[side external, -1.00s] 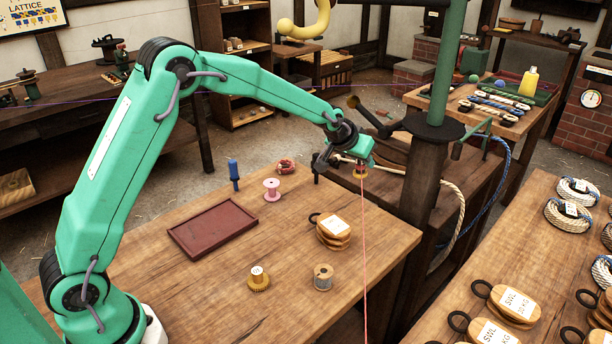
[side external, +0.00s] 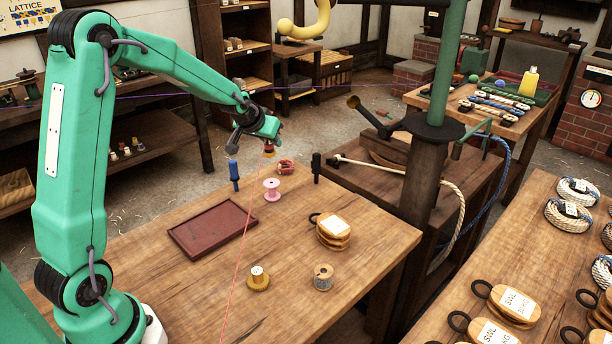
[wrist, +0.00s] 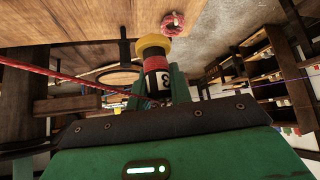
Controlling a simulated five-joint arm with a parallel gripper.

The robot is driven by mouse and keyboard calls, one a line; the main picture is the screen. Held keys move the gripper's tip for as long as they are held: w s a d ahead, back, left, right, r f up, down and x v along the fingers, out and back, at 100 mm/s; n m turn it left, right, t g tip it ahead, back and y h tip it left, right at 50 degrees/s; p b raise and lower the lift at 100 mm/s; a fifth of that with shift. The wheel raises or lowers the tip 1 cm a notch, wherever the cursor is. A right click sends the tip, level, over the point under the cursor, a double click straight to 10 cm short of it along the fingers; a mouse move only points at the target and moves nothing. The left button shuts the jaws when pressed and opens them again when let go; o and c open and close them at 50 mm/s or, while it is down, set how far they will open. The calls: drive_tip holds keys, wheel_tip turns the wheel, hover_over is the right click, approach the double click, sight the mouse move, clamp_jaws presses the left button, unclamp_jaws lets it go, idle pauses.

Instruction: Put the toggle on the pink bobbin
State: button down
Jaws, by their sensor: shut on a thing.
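The pink bobbin (side external: 272,189) stands upright on the wooden table, behind the red tray's right corner. My gripper (side external: 268,141) is above and slightly behind it in the side view, clear of it. My gripper is shut on a small red and yellow piece, which I take as the toggle (side external: 269,153). In the wrist view the toggle (wrist: 155,55) shows a yellow end, a red band and a label with a 3. A red cord runs from it. I cannot make out the pink bobbin in the wrist view.
A dark post stands right.

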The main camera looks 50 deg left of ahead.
drive_tip(key=shift+f, duration=4)
drive_tip(key=shift+f, duration=0.15)
drive_tip(key=c, duration=1.3)
unclamp_jaws()
drive_tip(key=shift+r, duration=0.2)
drive_tip(key=shift+s+d+r, duration=0.2)
drive_tip(key=shift+s+r, duration=0.15)
drive_tip(key=shift+r, duration=0.2)
drive_tip(key=shift+v, duration=5.25)
